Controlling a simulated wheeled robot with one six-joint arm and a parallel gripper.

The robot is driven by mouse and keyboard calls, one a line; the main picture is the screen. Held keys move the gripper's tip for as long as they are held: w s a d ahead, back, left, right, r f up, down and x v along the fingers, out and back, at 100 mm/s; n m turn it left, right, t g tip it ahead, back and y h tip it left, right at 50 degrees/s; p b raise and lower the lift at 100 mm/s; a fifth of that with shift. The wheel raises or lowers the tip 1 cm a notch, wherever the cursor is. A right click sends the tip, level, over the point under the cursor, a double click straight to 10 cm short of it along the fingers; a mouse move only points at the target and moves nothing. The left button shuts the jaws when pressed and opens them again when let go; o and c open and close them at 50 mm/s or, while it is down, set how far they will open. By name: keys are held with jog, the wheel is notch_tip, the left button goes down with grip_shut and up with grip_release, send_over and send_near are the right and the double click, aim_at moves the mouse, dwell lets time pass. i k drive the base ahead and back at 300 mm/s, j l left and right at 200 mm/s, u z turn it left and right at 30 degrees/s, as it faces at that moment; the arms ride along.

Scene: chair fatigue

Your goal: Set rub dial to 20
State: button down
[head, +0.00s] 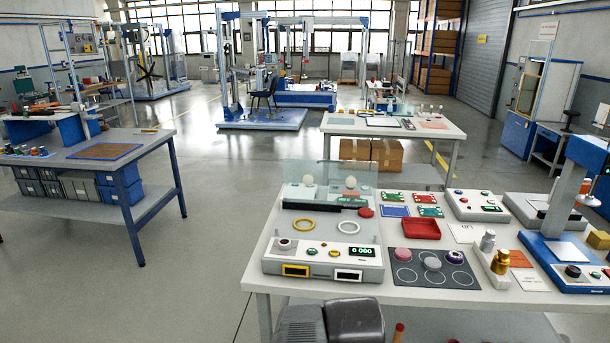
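A light grey bench device (322,262) stands at the front left of the near white table. A dark round dial (284,244) sits at the left of its front panel; its pointer and markings are too small to read. A small green display (362,252) at the panel's right appears to read 0 000. Another dark dial (573,271) is on the base of the blue stand at the right. I cannot read a label that tells which dial is the rub dial. A dark grey part of my arm shows at the bottom edge; my gripper's fingertips are not seen.
A red tray (408,229) is behind the mat. Open floor lies left.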

aim_at(284, 244)
jog(key=i+l+u, duration=0.1)
jog(key=i+u, duration=0.2)
jog(key=u, duration=0.15)
jog(key=i+l+u, duration=0.2)
jog(key=u, duration=0.2)
jog(key=i+l, duration=0.05)
